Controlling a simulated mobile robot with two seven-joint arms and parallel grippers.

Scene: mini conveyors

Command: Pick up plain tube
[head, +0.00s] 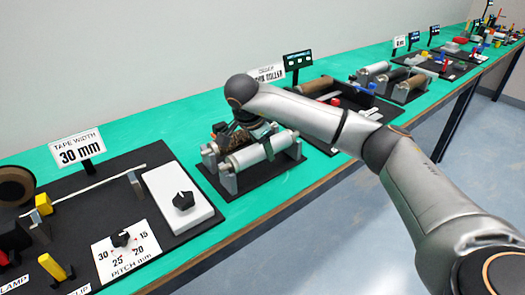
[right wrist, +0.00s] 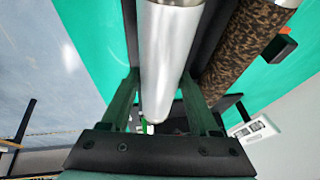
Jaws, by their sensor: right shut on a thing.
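The plain tube (head: 258,153) is a smooth silver cylinder at the front of a small black stand in the middle of the head view. It lies level, with its ends at the stand's grey end supports; I cannot tell if it is clear of them. My right gripper (head: 256,135) reaches down over it from above and is shut on it. In the right wrist view the plain tube (right wrist: 168,60) runs between the two green fingers (right wrist: 160,105). A mottled brown tube (head: 222,137) lies just behind, partly hidden by my wrist. My left gripper is not in view.
The stand's dark base (head: 262,178) sits near the front edge of the green bench (head: 130,125). To the left is a black board with a white dial box (head: 178,197) and a "30 mm" sign (head: 78,148). To the right is a black tray (head: 375,108) and more rollers (head: 410,88).

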